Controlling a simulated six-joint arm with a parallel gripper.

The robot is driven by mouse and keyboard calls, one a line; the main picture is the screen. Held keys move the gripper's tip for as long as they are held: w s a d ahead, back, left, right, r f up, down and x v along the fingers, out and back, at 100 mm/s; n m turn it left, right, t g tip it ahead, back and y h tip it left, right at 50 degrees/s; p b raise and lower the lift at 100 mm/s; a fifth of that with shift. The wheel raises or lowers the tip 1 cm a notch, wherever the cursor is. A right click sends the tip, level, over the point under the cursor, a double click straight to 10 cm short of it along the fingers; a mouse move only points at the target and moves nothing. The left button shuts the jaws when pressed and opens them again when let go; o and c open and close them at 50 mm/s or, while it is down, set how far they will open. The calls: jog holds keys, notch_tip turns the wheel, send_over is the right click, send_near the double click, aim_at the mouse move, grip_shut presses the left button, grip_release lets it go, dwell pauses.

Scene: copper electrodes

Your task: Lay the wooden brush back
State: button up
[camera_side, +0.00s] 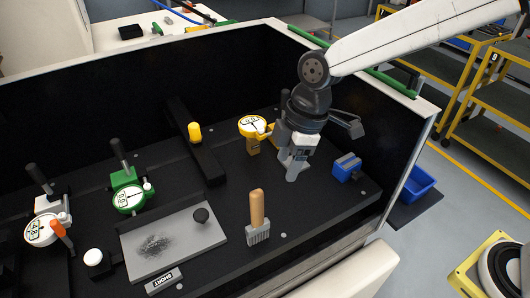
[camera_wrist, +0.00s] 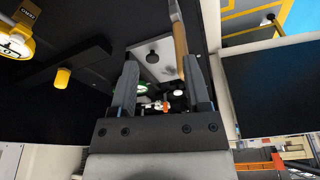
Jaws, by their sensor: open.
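The wooden brush (camera_side: 257,212) has a light wooden handle and a grey bristle head. It stands upright, bristles down, on the dark bench in the side view. My gripper (camera_side: 291,176) is to the right of and behind the brush, apart from it and pointing down. In the wrist view my gripper (camera_wrist: 160,58) is open, with nothing held between its fingers. The brush handle (camera_wrist: 180,45) shows beyond the fingertips, close to the right finger, which overlaps part of the view toward it.
Left of the brush lies a grey plate (camera_side: 175,238) with a dark smudge and a black knob. A green gauge (camera_side: 127,195) stands left. Black walls bound the bench.

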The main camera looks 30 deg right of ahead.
jog(key=s+d+f+m+h, duration=0.1)
jog(key=s+d+f+m, duration=0.1)
jog(key=d+m, duration=0.3)
jog(key=s+d+f+m+t, duration=0.1)
jog(key=d+m, duration=0.4)
jog(key=d, duration=0.5)
jog(key=s+d+f+m+t+h, duration=0.1)
jog(key=s+d+f+m, duration=0.3)
jog(key=d, duration=0.3)
jog(key=shift+s+d+m+h, duration=0.2)
jog(key=shift+s+m+h, duration=0.15)
jog(key=shift+s, duration=0.4)
jog(key=shift+o, duration=0.5)
jog(key=shift+r, duration=0.1)
